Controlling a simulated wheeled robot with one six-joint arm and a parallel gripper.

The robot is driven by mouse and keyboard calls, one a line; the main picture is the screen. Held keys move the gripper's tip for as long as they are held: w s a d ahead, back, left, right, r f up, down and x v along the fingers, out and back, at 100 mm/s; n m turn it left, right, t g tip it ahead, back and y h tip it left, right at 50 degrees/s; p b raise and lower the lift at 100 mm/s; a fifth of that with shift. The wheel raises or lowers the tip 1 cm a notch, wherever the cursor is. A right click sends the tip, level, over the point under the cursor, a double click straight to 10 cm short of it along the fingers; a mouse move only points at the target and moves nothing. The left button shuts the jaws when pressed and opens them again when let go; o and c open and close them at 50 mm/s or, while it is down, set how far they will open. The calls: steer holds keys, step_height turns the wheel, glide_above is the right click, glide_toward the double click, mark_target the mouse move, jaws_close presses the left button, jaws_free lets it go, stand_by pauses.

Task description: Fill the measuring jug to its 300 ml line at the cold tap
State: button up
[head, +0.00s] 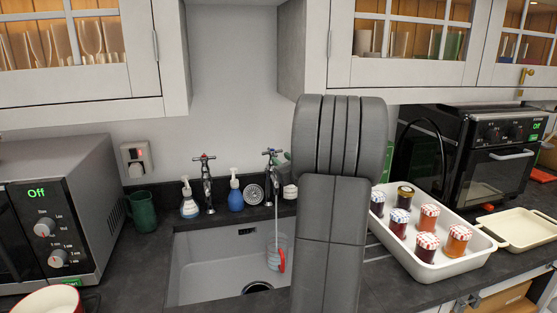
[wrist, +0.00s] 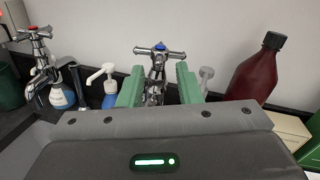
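The measuring jug (head: 277,254), clear with a red handle (head: 282,260), stands in the sink under the right-hand tap. A thin stream of water (head: 279,220) appears to run from that tap into it. Its level and 300 ml line are too small to read. The cold tap (head: 271,160) has a cross handle, with a blue cap in the wrist view (wrist: 160,48). My gripper (wrist: 158,88) is open, its green fingers on either side of the tap as seen in the wrist view. I cannot tell whether they touch it. My arm mostly hides the gripper in the head view.
A red-capped tap (wrist: 35,32) stands to the left. Soap bottles (head: 236,196) stand behind the sink (head: 200,285). A dark red bottle (wrist: 254,68) is right of the cold tap. A white tray (head: 440,268) of several jars is right of the sink. Cabinets (head: 80,60) hang above.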

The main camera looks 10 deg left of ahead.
steer(key=b+v, duration=0.1)
steer(key=v, duration=0.9)
stand_by(7.0)
